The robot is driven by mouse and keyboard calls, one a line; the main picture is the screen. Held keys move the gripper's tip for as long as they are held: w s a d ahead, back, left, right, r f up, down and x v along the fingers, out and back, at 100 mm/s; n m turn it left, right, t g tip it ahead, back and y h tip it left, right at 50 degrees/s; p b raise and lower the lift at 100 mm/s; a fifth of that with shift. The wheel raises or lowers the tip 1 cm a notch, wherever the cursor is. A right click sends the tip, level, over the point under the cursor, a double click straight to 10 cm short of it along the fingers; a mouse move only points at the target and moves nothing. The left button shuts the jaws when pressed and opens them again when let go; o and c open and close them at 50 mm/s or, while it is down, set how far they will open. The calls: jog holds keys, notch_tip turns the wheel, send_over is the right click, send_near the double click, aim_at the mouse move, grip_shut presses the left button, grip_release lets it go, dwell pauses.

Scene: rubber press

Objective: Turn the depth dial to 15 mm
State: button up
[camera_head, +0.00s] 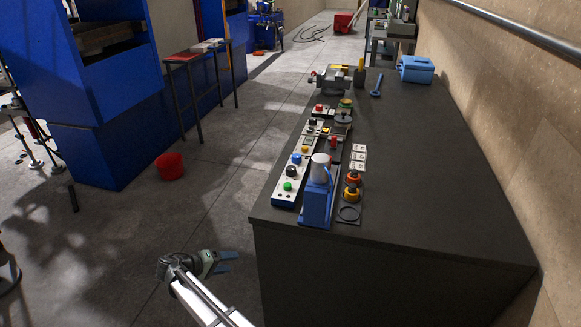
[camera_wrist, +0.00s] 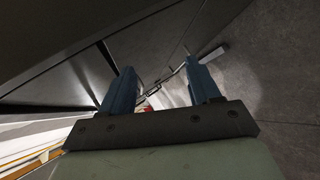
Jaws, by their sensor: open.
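My gripper (camera_head: 229,262) hangs over the floor in front of the bench's left near corner, lower in the picture than the bench top. In the wrist view my gripper (camera_wrist: 162,80) has its two blue fingers apart, with nothing between them. A control panel (camera_head: 283,190) with colored buttons and a black knob (camera_head: 291,171) lies along the left edge of the bench. A round dark dial-like part (camera_head: 343,117) sits farther back. The dial's markings are too small to read, and I cannot tell which part is the depth dial.
A blue box (camera_head: 416,69) and a blue tool (camera_head: 377,86) lie farther back. The bench's right half is clear.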

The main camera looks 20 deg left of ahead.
jog(key=w+d+r+m+g+y, duration=0.15)
jog(key=w+r, duration=0.25)
jog(key=r, duration=0.4)
jog(key=w+r+m+g+y, duration=0.15)
jog(key=w+r, duration=0.25)
jog(key=r, duration=0.4)
notch_tip(320, 180, up, 25)
jog(key=m+g+y, duration=0.1)
jog(key=m+y, duration=0.2)
jog(key=y, duration=0.2)
send_over(291, 168)
jog(key=s, duration=0.6)
jog(key=x, duration=1.4)
jog(key=shift+s+d, duration=0.2)
jog(key=shift+d, duration=0.05)
jog(key=shift+c, duration=0.3)
jog(key=c, duration=1)
